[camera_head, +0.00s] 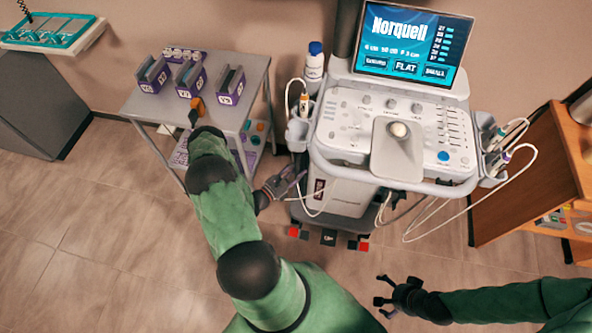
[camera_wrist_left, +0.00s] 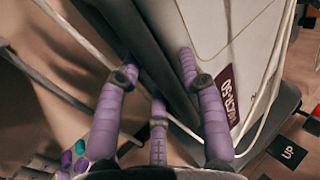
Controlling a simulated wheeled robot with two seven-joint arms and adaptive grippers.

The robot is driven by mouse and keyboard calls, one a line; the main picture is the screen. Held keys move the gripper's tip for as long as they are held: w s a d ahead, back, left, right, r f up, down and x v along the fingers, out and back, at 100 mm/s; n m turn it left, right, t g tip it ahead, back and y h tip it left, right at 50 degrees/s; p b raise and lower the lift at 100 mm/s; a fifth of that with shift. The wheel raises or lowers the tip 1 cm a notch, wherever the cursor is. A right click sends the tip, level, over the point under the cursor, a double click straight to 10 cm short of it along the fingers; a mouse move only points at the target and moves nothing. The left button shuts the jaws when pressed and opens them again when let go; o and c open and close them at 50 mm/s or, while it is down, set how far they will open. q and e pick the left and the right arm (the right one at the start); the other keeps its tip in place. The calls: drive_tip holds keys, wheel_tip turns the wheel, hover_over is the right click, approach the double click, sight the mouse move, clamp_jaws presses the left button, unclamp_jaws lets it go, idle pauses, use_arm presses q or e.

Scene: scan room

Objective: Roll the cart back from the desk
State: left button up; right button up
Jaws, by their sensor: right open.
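The cart is a white wheeled scanner (camera_head: 345,195) with a lit "Norquell" screen (camera_head: 413,40) and a pale rail around its console. It stands upright beside a wooden desk (camera_head: 535,185) on the right. My left gripper (camera_head: 286,180) is at the cart's lower left side, below the console. In the left wrist view its purple fingers (camera_wrist_left: 157,68) are spread before a dark upright edge and the white side panel (camera_wrist_left: 240,45) with a maroon label. Contact cannot be told. My right gripper (camera_head: 386,293) is open and empty over the floor, in front of the cart.
A grey side table (camera_head: 225,68) with several purple-labelled holders stands left of the cart, close to my left arm. Cables (camera_head: 460,205) hang at the cart's right side. The floor in front is mostly clear.

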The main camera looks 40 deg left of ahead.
use_arm(q)
drive_tip(key=shift+s, duration=0.1)
drive_tip(key=s, duration=1.2)
drive_tip(key=shift+a, duration=0.25)
drive_tip(key=shift+w, duration=0.1)
